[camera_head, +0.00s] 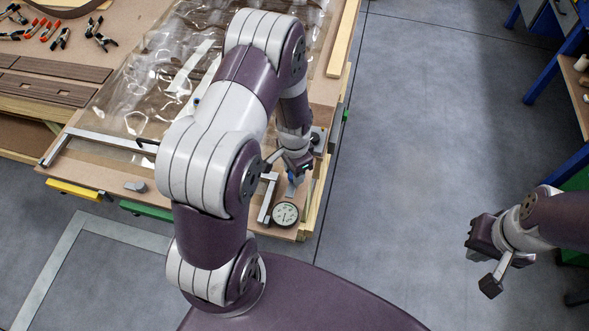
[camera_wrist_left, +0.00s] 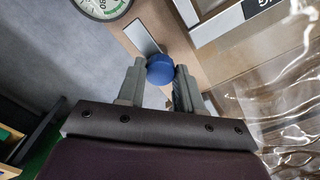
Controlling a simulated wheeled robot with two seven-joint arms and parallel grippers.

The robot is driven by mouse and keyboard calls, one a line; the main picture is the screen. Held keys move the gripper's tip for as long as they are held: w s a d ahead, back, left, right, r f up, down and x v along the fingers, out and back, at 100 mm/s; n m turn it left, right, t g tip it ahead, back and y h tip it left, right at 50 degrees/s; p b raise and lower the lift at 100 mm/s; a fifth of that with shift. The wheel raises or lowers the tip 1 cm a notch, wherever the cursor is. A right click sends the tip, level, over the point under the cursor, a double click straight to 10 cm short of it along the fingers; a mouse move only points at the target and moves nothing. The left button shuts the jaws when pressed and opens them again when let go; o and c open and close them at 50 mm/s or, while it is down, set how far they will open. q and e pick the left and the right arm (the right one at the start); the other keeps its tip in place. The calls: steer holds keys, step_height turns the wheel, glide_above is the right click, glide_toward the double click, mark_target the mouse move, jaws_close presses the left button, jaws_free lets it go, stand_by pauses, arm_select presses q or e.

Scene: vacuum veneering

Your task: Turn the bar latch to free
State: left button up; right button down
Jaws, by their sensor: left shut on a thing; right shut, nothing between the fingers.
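A blue knob (camera_wrist_left: 160,69) sits at the end of a flat grey plate (camera_wrist_left: 142,38) in the left wrist view; this looks like the bar latch. My left gripper (camera_wrist_left: 160,80) is shut on the knob, one finger on each side. In the head view my left gripper (camera_head: 293,178) is low over the table's front right corner, with a bit of blue (camera_head: 291,190) below it. My right gripper (camera_head: 490,286) is shut and empty, over the floor at right.
A round dial gauge (camera_head: 285,214) is close in front of the left gripper. The clear bag (camera_head: 130,100) covers much of the table. Clamps (camera_head: 60,36) and dark wood strips (camera_head: 60,75) lie at left. Floor to the right is clear up to a blue-framed bench.

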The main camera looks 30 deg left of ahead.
arm_select(q)
steer(key=shift+w+r, duration=0.1)
stand_by(0.3)
steer(key=o, duration=1)
steer(key=shift+o, duration=0.2)
step_height(320, 180, up, 13)
steer(key=b, duration=0.2)
steer(key=shift+f, duration=0.2)
